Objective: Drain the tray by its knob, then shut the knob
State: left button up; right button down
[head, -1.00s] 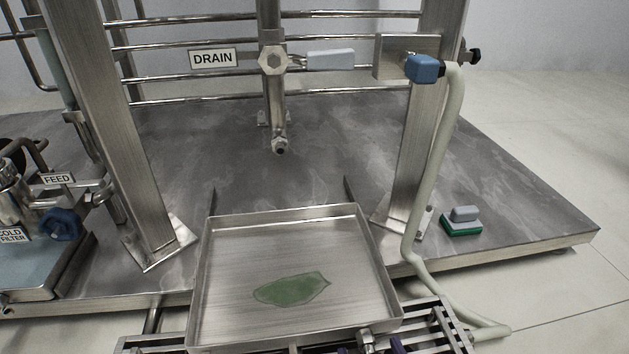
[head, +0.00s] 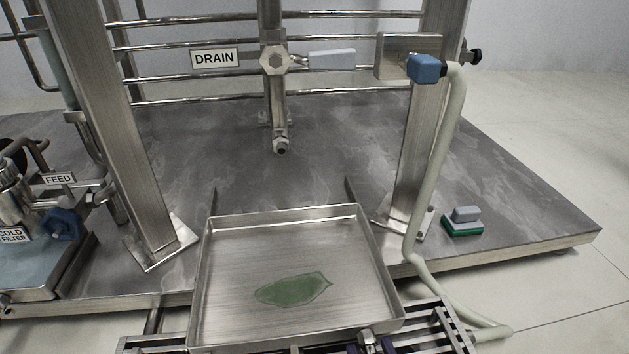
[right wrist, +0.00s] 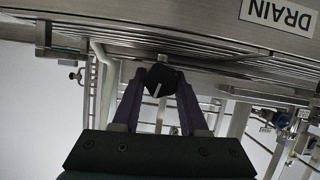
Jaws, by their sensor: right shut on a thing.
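The shallow steel tray (head: 225,235) sits at the bottom middle of the head view. A green puddle (head: 292,290) lies on its floor, near the front. In the right wrist view, the black knob (right wrist: 160,76) with a white line sits under the tray's edge. The white line stands slightly tilted in that picture. The purple fingers of my right gripper (right wrist: 162,84) are closed on either side of the knob. In the head view, only small purple parts of the right gripper (head: 372,349) show below the tray's front edge. My left gripper is out of view.
A DRAIN label (head: 214,58) and a grey-handled valve (head: 332,59) are behind the tray. A pale hose (head: 437,150) runs down on the right from a blue fitting (head: 426,68). A green-and-grey scrubber (head: 464,222) lies on the skid. A blue FEED handwheel (head: 63,225) is at left.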

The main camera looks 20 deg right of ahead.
jog(key=shift+d+m+y, duration=0.1)
jog(key=shift+m+y, duration=0.3)
jog(key=shift+m, duration=0.2)
jog(key=m+y, duration=0.1)
jog(key=m, duration=0.1)
jog(key=shift+m+t+y, duration=0.3)
jog(key=shift+y, duration=0.1)
jog(key=shift+c, duration=2.2)
grip_release()
